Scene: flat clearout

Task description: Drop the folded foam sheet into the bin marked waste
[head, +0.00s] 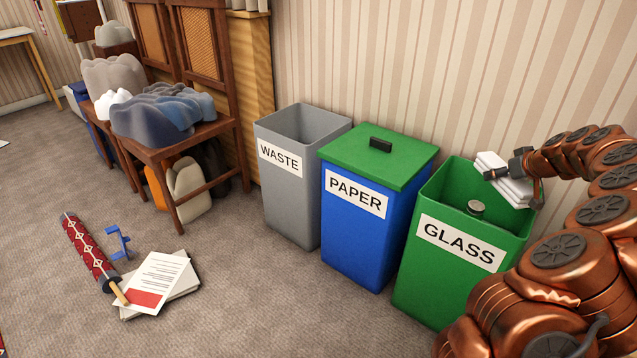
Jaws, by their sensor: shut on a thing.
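The folded foam sheet (506,186) is a white stack of layers in the head view. My gripper (513,172) is shut on it and holds it above the back of the green bin marked GLASS (412,262). The grey bin marked WASTE (287,207) stands to the left, open at the top, and the part of its inside that shows looks empty. The blue bin marked PAPER (340,238), with a green lid (347,158), stands between them. The lower end of the sheet is close to the glass bin's rim; I cannot tell whether they touch.
A jar lid (475,208) shows inside the glass bin. Chairs piled with cloths (165,115) stand left of the bins. Papers (158,283) and a red patterned roll (88,250) lie on the carpet. The floor before the bins is clear.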

